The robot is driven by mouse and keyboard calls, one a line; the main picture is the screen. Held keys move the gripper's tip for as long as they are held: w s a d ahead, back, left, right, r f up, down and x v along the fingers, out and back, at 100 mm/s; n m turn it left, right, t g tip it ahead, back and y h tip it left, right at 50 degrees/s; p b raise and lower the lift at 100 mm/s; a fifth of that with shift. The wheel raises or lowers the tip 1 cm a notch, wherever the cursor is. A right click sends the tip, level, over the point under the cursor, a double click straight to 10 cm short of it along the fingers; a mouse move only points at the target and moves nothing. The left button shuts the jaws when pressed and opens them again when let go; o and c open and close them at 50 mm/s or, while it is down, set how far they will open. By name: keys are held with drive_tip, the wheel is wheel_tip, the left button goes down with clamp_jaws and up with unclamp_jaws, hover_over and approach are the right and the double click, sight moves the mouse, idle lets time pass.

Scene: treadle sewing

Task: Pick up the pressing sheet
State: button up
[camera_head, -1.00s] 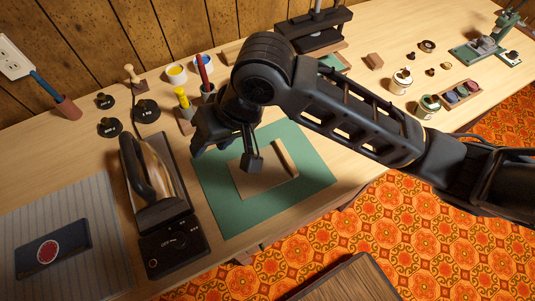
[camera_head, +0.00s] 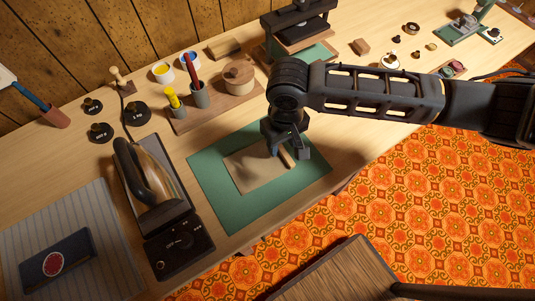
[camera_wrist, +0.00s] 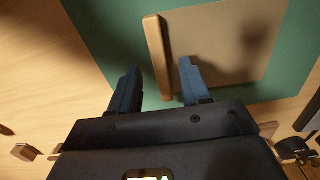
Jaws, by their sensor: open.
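The pressing sheet (camera_head: 250,168) is a flat tan rectangle with a light wooden bar (camera_head: 288,159) along its right edge. It lies on a green mat (camera_head: 232,218) on the table. In the wrist view, the sheet (camera_wrist: 225,35) fills the upper right and its bar (camera_wrist: 154,45) stands near the middle. My gripper (camera_head: 287,152) is over the bar end of the sheet. In the wrist view, my gripper (camera_wrist: 159,68) is open and empty, with one blue-grey finger on each side of the bar's line. I cannot tell whether the fingertips touch anything.
An iron (camera_head: 148,185) on a dark base stands left of the mat. A dark blue booklet (camera_head: 55,262) lies on striped cloth at the far left. A wooden rack with a lidded pot (camera_head: 238,76) and a green-based press (camera_head: 300,40) stand behind. The table's front edge is close to the mat.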

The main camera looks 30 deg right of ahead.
drive_tip(key=shift+f, duration=0.7)
drive_tip(key=shift+c, duration=0.4)
clamp_jaws()
